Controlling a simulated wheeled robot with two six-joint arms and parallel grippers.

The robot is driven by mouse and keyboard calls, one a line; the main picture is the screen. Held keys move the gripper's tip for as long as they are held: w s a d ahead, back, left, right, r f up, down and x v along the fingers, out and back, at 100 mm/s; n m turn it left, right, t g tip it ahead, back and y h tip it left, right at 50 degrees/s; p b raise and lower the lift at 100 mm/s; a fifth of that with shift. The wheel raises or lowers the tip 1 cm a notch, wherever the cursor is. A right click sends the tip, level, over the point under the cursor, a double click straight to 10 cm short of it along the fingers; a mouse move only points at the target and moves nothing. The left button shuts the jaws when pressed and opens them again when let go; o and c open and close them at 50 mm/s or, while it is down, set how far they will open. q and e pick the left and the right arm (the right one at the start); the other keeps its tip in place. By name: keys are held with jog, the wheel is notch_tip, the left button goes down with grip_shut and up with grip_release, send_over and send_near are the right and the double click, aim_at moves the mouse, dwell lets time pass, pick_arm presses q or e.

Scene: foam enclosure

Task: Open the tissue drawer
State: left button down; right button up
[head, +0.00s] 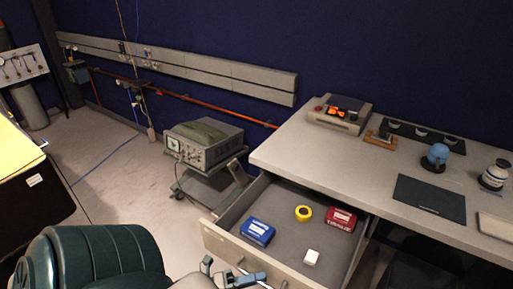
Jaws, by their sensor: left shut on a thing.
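The drawer (221,240) under the grey worktop is pulled out and its inside shows. In it lie a blue box (257,232), a yellow ring-shaped roll (303,213), a red box (341,220) and a small white block (311,257). My left gripper (262,277) is low in the picture, at the drawer front, shut on the drawer handle (241,260). The fingers partly hide the handle, and the frame's lower edge cuts off part of the front. My right gripper is not in view.
A green chair (95,260) stands at the lower left. A cart with an instrument (200,143) stands behind the drawer. The worktop (300,150) carries a device (339,114), a blue pot (437,155) and a dark mat (430,198). Floor at the left back is mostly clear.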

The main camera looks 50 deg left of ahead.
pick_arm(q)
jog(key=c, duration=1.5)
grip_release()
jog(key=b+v, duration=0.1)
jog(key=v, duration=0.9)
jog(key=shift+s+a, duration=0.2)
jog(key=shift+s, duration=0.15)
